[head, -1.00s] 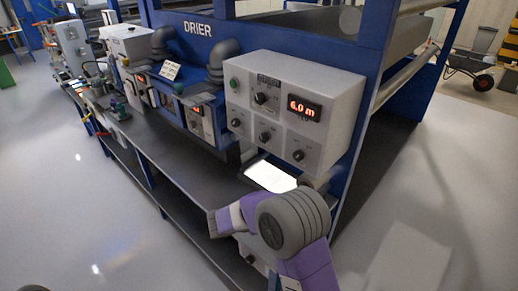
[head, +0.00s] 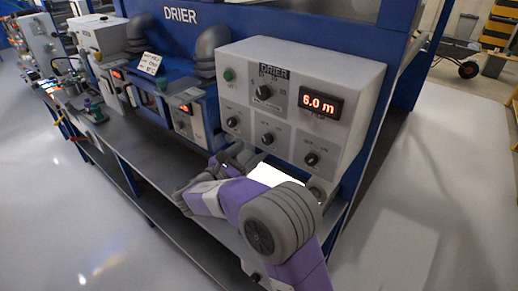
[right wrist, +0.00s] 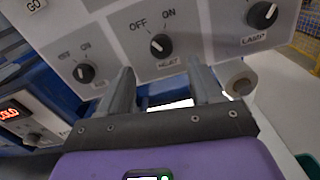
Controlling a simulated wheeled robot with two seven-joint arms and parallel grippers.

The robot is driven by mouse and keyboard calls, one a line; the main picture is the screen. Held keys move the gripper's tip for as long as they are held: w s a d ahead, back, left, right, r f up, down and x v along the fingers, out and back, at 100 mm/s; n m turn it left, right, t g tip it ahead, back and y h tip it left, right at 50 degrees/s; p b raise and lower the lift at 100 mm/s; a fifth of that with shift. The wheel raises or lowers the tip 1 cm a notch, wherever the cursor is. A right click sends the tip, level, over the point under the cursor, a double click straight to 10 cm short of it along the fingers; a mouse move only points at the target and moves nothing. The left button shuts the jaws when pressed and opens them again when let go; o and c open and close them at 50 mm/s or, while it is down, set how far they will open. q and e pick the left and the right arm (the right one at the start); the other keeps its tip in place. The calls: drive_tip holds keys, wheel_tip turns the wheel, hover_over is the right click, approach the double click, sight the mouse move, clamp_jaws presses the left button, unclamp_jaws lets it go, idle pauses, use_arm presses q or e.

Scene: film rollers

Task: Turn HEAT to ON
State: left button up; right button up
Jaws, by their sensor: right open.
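The HEAT knob (right wrist: 160,44) is a round black knob on a grey panel, with OFF at its upper left and ON at its upper right. Its white mark appears to point up and left, toward OFF. In the head view the HEAT knob (head: 267,138) is the middle one of the lower row on the drier control box (head: 345,75). My right gripper (right wrist: 160,78) is open and empty. Its fingers point at the panel, one either side below the HEAT knob, apart from it. In the head view it (head: 235,152) is partly hidden by its own wrist. My left gripper is out of view.
A similar OFF/ON knob (right wrist: 84,73) is left of HEAT, and the LAMP knob (right wrist: 262,14) is to its right. A red display (head: 320,101) reads 6.0 m. A lit white surface (head: 272,174) and a roller end (right wrist: 240,82) lie just below the box.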

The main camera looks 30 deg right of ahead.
sight(265, 141)
drive_tip(key=shift+x, duration=3.75)
drive_tip(key=shift+f, duration=0.15)
drive_tip(key=c, duration=1.1)
drive_tip(key=shift+o, duration=0.2)
drive_tip(key=shift+b, duration=0.3)
